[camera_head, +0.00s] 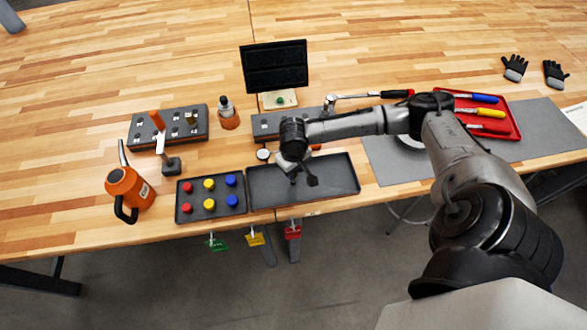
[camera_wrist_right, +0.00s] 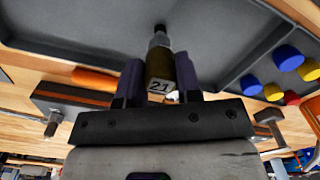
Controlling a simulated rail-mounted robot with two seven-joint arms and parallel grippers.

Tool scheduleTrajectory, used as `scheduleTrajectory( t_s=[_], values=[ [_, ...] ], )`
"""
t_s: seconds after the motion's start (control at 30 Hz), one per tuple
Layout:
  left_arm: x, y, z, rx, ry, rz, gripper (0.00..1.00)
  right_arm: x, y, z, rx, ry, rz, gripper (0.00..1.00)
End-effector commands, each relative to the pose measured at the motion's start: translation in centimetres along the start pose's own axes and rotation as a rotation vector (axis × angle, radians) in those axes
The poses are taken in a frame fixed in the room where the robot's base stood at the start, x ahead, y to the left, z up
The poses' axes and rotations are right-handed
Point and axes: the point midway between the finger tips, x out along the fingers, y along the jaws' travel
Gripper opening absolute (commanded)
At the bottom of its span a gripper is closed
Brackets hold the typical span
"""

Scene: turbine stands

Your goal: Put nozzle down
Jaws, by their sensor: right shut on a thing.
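My right gripper (camera_head: 302,177) is over the empty dark grey tray (camera_head: 345,188) at the table's front edge. In the right wrist view its two fingers (camera_wrist_right: 160,78) are shut on the nozzle (camera_wrist_right: 160,58). The nozzle has a brass-coloured body, a grey tip and a white label reading 21. Its tip points toward the grey tray surface (camera_wrist_right: 85,25); whether it touches the tray is unclear. In the head view the nozzle is hard to make out under the gripper. My left gripper does not show.
A tray of coloured caps (camera_head: 222,205) adjoins on the left, with an orange can (camera_head: 127,188) beyond. A nozzle stand (camera_head: 190,137) and a bottle (camera_head: 228,115) stand behind it. A second stand (camera_head: 266,127) and a black screen (camera_head: 275,66) are behind the grey tray. A red tool tray (camera_head: 512,120) is right.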

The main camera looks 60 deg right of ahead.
Motion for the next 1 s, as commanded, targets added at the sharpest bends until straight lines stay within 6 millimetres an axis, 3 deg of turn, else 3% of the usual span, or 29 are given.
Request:
scheduleTrajectory(
  t_s=[0.37,0.4,0.6,0.67,1.0],
  values=[
    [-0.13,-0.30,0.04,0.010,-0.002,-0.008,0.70,0.35,0.03,-0.04,0.001,0.001,0.000,0.00],
    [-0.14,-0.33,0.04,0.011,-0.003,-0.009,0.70,0.45,0.04,-0.04,0.001,0.000,0.000,0.33],
    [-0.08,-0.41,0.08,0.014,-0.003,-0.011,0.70,0.45,0.04,-0.05,0.001,0.001,0.000,0.52],
    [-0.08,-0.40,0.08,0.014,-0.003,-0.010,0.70,0.45,0.04,-0.05,0.001,0.001,0.000,0.57],
    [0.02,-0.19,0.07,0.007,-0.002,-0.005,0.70,-0.22,0.01,-0.09,0.000,0.003,0.000,0.57]
  ],
)
